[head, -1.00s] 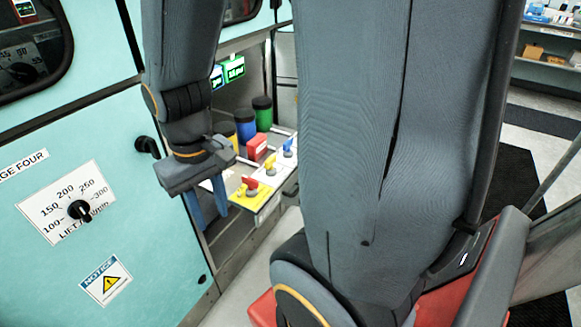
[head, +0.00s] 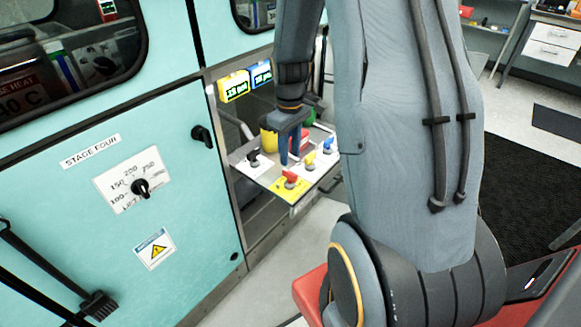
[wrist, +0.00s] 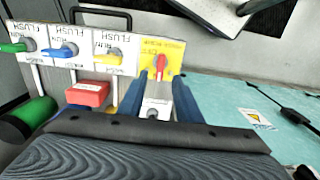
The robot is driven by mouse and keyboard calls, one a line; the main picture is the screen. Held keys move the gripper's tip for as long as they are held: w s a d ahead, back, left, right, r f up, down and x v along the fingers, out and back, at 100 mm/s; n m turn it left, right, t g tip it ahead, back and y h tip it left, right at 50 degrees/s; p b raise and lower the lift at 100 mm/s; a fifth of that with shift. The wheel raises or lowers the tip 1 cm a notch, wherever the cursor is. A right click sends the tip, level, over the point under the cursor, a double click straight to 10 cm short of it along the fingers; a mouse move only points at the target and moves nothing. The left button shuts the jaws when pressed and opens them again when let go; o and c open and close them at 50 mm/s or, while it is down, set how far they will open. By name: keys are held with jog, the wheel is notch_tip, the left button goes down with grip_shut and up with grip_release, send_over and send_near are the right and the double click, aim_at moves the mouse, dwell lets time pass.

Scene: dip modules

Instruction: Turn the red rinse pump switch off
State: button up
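The red switch (head: 290,177) sits on a yellow plate (head: 279,189) at the front edge of a shelf of switches. In the wrist view the red switch (wrist: 160,65) shows just beyond my fingertips, roughly centred between them. My gripper (head: 289,160) points down over the shelf, close to the red switch in the head view. In the wrist view my gripper (wrist: 160,80) has its two blue fingers apart with nothing held. I cannot tell whether a finger touches the switch.
Beside it are a yellow switch (head: 309,160), a blue switch (head: 328,146) and a black switch (head: 254,159). A red block (wrist: 86,94) and a green cylinder (wrist: 35,114) stand behind. The teal cabinet (head: 185,195) is close on the left.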

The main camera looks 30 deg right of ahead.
aim_at(290, 172)
jog(key=shift+f+p, duration=0.5)
jog(key=shift+f, duration=3.05)
jog(key=shift+c, duration=0.2)
grip_shut()
